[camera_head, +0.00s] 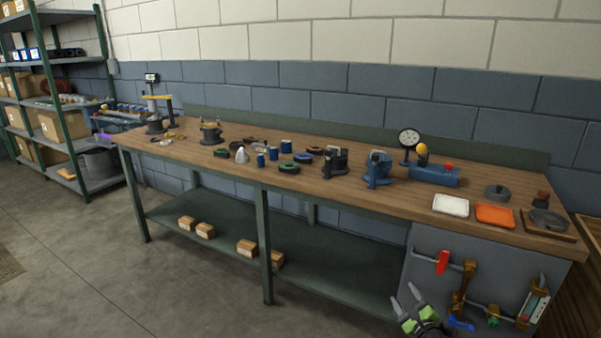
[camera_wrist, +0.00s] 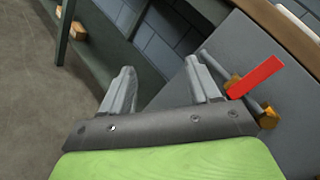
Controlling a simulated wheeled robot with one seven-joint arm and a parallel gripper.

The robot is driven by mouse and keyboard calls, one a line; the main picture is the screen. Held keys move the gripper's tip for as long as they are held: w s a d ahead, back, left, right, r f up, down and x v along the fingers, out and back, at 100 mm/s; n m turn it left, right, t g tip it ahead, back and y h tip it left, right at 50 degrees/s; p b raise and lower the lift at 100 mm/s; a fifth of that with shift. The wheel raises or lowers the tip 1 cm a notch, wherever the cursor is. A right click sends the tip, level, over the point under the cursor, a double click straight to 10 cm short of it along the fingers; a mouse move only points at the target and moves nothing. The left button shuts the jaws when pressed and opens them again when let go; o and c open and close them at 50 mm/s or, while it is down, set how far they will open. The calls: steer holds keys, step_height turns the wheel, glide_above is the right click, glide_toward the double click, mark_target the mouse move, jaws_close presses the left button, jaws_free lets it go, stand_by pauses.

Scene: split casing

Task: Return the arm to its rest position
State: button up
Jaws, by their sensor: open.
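My gripper (camera_head: 404,301) is low in front of the workbench, at the bottom of the head view, near the left edge of the grey pipe panel. Its green body and two grey fingers show there. In the wrist view my gripper (camera_wrist: 160,88) has its two fingers well apart with nothing between them. The grey panel (camera_wrist: 228,60) with a red lever (camera_wrist: 257,77) on a brass valve (camera_wrist: 266,117) lies beyond and to the right of the fingers. In the head view the red lever (camera_head: 442,262) is right of and above my gripper.
The wooden workbench (camera_head: 330,195) carries several tools, vises, a dial gauge (camera_head: 408,138), a white tray (camera_head: 450,206) and an orange tray (camera_head: 494,215). Small boxes (camera_head: 247,248) sit on its lower shelf. Shelving (camera_head: 67,148) stands at the far left. The floor (camera_head: 80,265) at left is clear.

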steer(key=s+a+r+n+g+y, duration=0.2)
steer(key=s+a+r+n+g, duration=0.25)
steer(key=a+r+n, duration=0.45)
steer(key=s+a+r+n+g+y, duration=0.25)
steer(key=a+r+n+g, duration=0.3)
steer(key=a+n, duration=0.45)
steer(key=s+r+n+g+h, duration=0.15)
steer(key=s+r, duration=0.25)
steer(key=s, duration=0.8)
steer(key=s+r+n+h, duration=0.3)
steer(key=s, duration=0.9)
steer(key=s+r+n+g+h, duration=0.1)
steer(key=s+r+n+h, duration=0.2)
steer(key=s, duration=1)
step_height(320, 180, up, 18)
steer(key=w+y+p, duration=0.1)
steer(key=p, duration=1.6)
steer(key=shift+p, duration=0.3)
